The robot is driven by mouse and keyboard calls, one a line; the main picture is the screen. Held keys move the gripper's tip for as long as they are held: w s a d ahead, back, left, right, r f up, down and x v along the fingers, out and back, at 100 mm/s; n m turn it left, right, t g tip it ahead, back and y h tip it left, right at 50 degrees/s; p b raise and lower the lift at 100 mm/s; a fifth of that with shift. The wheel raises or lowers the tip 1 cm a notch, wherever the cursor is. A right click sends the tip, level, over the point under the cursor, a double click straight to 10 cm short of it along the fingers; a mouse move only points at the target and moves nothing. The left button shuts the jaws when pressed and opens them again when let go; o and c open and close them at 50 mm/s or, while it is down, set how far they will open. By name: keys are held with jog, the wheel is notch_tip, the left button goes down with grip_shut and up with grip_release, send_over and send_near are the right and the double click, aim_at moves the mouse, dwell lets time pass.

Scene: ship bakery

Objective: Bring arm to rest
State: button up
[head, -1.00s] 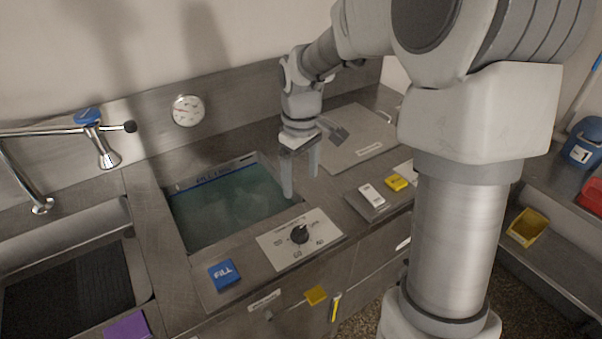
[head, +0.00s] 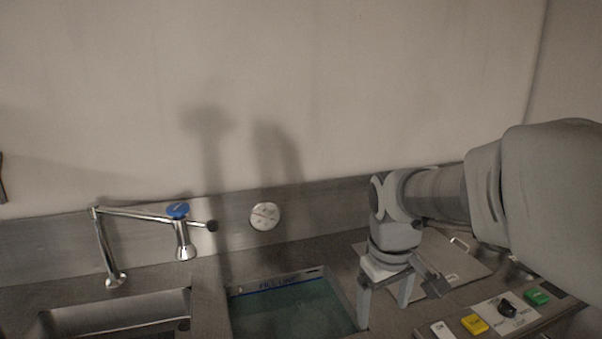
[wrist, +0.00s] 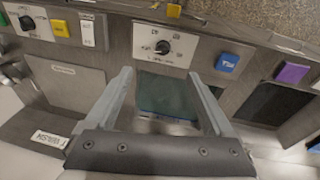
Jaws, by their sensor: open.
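My gripper (head: 383,298) is open and empty. In the head view it points down above the counter, at the right edge of a water-filled basin (head: 290,312). The wrist view shows its two fingers (wrist: 165,100) spread apart with nothing between them. The basin (wrist: 168,95) lies beyond the fingers there. My arm reaches in from the right side of the head view.
A sink (head: 120,315) with a blue-topped tap (head: 178,211) is at left. A round gauge (head: 265,215) is on the backsplash. A dial panel (head: 506,309), yellow button (head: 474,324) and green button (head: 537,297) are at right. A blue button (wrist: 227,63) shows in the wrist view.

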jog(key=s+r+m+t, duration=0.3)
jog(key=s+r+m, duration=0.1)
jog(key=s, duration=0.9)
jog(key=shift+s+t+y, duration=0.2)
jog(key=shift+t+y, duration=0.2)
